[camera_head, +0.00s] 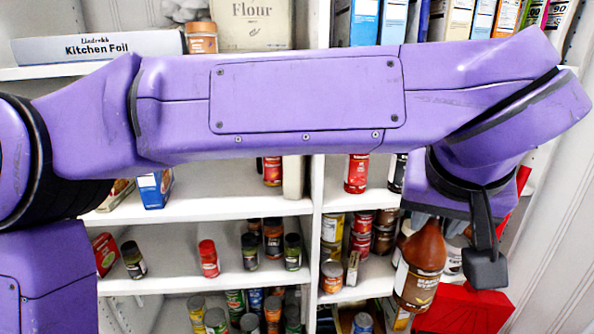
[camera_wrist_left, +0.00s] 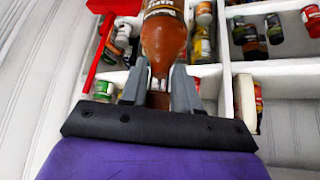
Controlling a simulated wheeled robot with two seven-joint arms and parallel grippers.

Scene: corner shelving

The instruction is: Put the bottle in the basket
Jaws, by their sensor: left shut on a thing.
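The bottle (camera_head: 420,262) is brown, with a dark label, and hangs upright at the right of the head view. It also shows in the left wrist view (camera_wrist_left: 163,38), between the fingers. My left gripper (camera_head: 455,255) is shut on the bottle near its neck; its fingers flank the neck in the left wrist view (camera_wrist_left: 160,85). The red basket (camera_head: 468,308) is at the lower right, just below and right of the bottle. In the left wrist view its red edge and handle (camera_wrist_left: 100,50) are at the upper left.
White corner shelves (camera_head: 220,207) hold jars and cans. Several cans (camera_head: 333,228) stand just left of the bottle. A kitchen foil box (camera_head: 97,47) and a flour bag (camera_head: 252,22) are on the upper shelf. A panelled wall (camera_head: 565,220) bounds the right side.

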